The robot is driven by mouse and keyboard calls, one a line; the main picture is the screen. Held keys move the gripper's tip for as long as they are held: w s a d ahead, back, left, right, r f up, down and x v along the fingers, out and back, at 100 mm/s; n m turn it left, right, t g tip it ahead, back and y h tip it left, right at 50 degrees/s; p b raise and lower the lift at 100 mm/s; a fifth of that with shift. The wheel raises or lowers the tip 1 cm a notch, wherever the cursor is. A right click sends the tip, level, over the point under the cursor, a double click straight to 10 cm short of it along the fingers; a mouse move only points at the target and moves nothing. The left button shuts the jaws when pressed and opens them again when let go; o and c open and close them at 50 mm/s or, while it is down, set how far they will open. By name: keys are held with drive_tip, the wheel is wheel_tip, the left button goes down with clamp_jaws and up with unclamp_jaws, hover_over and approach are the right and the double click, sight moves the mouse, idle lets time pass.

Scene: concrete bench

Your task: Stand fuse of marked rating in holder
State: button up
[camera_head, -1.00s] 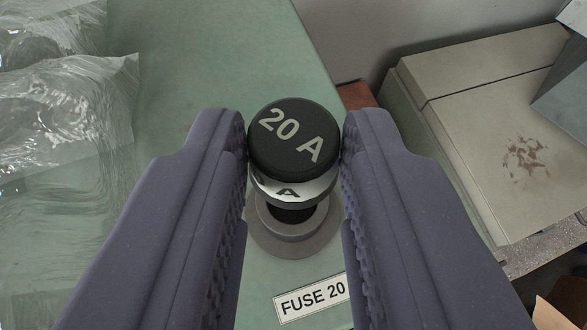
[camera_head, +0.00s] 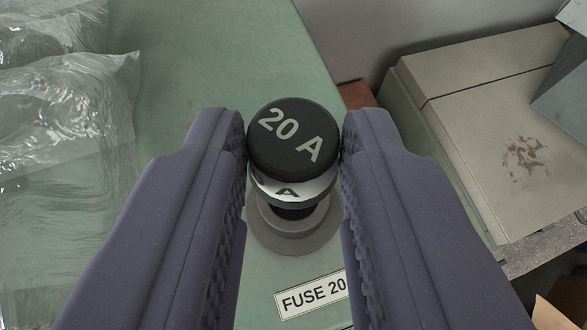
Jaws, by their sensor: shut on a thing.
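The fuse (camera_head: 293,140) has a black cap marked "20 A" and a white band below it with part of an "A" showing. My gripper (camera_head: 294,150) is shut on the fuse, one purple ribbed finger on each side of the cap. The grey round holder (camera_head: 295,238) with a wide flange stands on the green surface directly below the fuse. The fuse's lower end is hidden by its cap and band, so I cannot tell whether it is inside the holder. A white label (camera_head: 312,295) reading "FUSE 20" lies in front of the holder, its right end hidden by my finger.
Crumpled clear plastic (camera_head: 65,130) lies on the left of the green surface (camera_head: 200,50). A beige stained box (camera_head: 500,130) stands at the right, with a reddish-brown block (camera_head: 357,95) behind the fuse. The green area behind and left of the fuse is clear.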

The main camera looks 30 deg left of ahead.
sight(294, 249)
drive_tip(key=shift+f+b, duration=1.65)
drive_tip(key=shift+b, duration=0.35)
idle(0.3)
drive_tip(key=o, duration=1)
drive_tip(key=shift+o, duration=0.2)
drive_tip(key=v, duration=0.8)
drive_tip(key=w+d+f+m+t+h+b, duration=0.1)
drive_tip(key=d+f+b, duration=0.5)
drive_tip(key=b, duration=1.2)
drive_tip(key=w+d+f+m+t+h+b, duration=0.2)
drive_tip(key=d+f+m+h+b, duration=0.3)
drive_tip(key=d+b, duration=0.8)
drive_tip(key=f+t+b, duration=0.1)
drive_tip(key=b, duration=0.5)
drive_tip(key=shift+t, duration=0.4)
